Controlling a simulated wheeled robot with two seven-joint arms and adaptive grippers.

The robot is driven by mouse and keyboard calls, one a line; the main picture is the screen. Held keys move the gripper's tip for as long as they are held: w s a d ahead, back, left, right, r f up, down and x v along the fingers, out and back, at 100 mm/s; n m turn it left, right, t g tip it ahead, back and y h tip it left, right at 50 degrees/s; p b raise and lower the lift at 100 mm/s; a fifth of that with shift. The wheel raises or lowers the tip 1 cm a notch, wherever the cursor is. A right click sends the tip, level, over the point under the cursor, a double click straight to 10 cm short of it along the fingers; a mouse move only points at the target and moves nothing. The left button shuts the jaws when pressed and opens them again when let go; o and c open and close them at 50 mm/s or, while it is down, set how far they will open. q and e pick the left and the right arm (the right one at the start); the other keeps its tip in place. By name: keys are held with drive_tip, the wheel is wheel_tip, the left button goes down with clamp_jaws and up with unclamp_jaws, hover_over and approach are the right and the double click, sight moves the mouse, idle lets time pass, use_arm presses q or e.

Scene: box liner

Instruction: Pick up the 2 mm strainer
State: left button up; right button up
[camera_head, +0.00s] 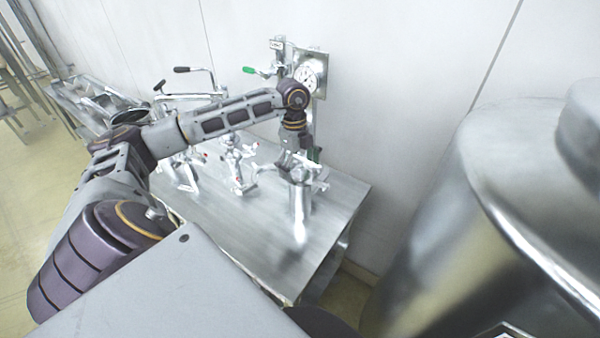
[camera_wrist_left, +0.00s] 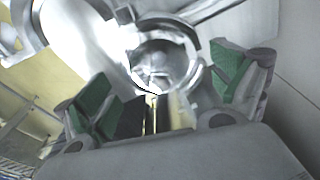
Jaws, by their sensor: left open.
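A shiny metal cylindrical fitting (camera_head: 301,208) stands upright near the right end of the steel table; no marking that tells its mesh size is legible. My left gripper (camera_head: 303,158) is just above its top, pointing down. In the left wrist view the round open top of a metal vessel (camera_wrist_left: 168,48) lies ahead, between and beyond the green-padded fingers. The left fingers are spread apart and nothing is held between them. Whether a finger touches the metal cannot be told. My right gripper is out of view.
The steel table (camera_head: 335,192) also bears other shiny metal fittings (camera_head: 236,168) to the left. A gauge panel (camera_head: 310,74) and a green-handled lever (camera_head: 250,70) are close behind my arm at the wall. A large steel tank (camera_head: 440,220) stands at the right.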

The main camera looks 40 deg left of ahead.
use_arm(q)
drive_tip(key=shift+f, duration=0.35)
drive_tip(key=shift+c, duration=0.2)
drive_tip(key=c, duration=0.9)
drive_tip(key=shift+s+d, duration=0.1)
drive_tip(key=shift+s, duration=0.15)
drive_tip(key=c, duration=1)
drive_tip(key=shift+w+d+f, duration=0.1)
clamp_jaws()
